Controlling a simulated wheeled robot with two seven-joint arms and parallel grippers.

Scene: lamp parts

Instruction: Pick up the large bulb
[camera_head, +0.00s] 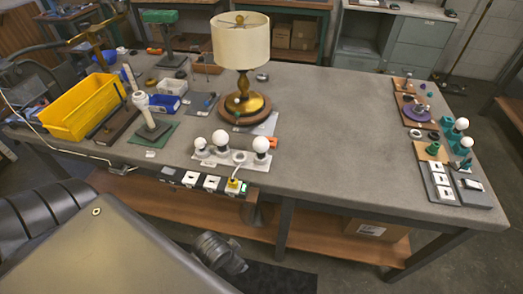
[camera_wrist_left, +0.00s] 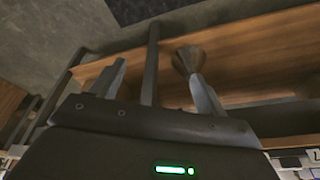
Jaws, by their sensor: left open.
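Three white round bulbs stand upright on a white base board at the bench's front edge in the head view: a left bulb (camera_head: 201,147), a middle bulb (camera_head: 220,139) and a right bulb (camera_head: 261,145). Two more white bulbs, the back one (camera_head: 462,124) and the front one (camera_head: 466,143), sit in teal holders at the right end. I cannot tell surely which is the large bulb. My left gripper (camera_wrist_left: 158,82) is open and empty in the left wrist view, facing the wooden lower shelf (camera_wrist_left: 250,55). No bulb shows there. My right gripper is not in view.
A lamp with a cream shade (camera_head: 240,41) stands behind the front bulbs. A yellow bin (camera_head: 75,108) and a post on a green mat (camera_head: 166,130) are to the left. A socket strip (camera_head: 195,181) runs along the front edge. The bench (camera_head: 340,140) is clear in the middle.

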